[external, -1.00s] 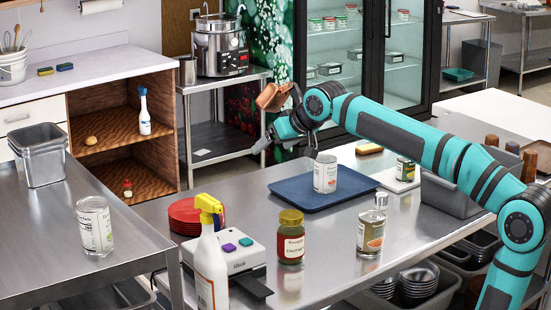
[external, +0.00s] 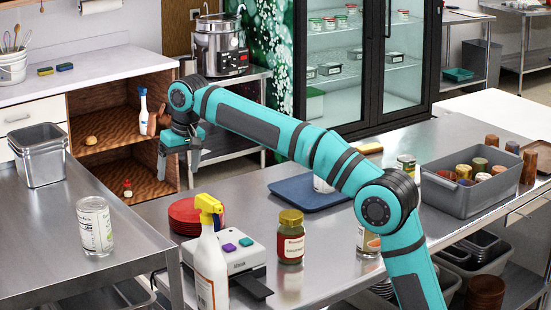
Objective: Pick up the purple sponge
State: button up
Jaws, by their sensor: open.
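A small purple block (external: 229,247), which looks like the purple sponge, lies on top of a white boxy device (external: 233,259) on the near steel table. A green block (external: 246,242) of similar size lies to its right. My gripper (external: 178,164) is open and empty, fingers pointing down. It hangs in the air in front of the wooden shelf unit, above and to the left of the purple block in the picture, well apart from it.
Red plates (external: 185,216) are stacked behind. A blue tray (external: 290,190) and a grey bin (external: 462,197) lie farther right.

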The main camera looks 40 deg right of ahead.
jog(key=w+a+f+g+h, duration=0.1)
jog(key=w+a+f+g, duration=0.1)
jog(key=w+a+f, duration=0.35)
jog(key=f, duration=0.4)
jog(key=s+a+f, duration=0.1)
jog(key=f, duration=0.3)
jog(key=s+f, duration=0.1)
jog(key=f, duration=0.3)
jog(key=shift+a, duration=0.3)
jog(key=shift+w+f, duration=0.15)
jog(key=shift+f, duration=2.65)
jog(key=c, duration=1.1)
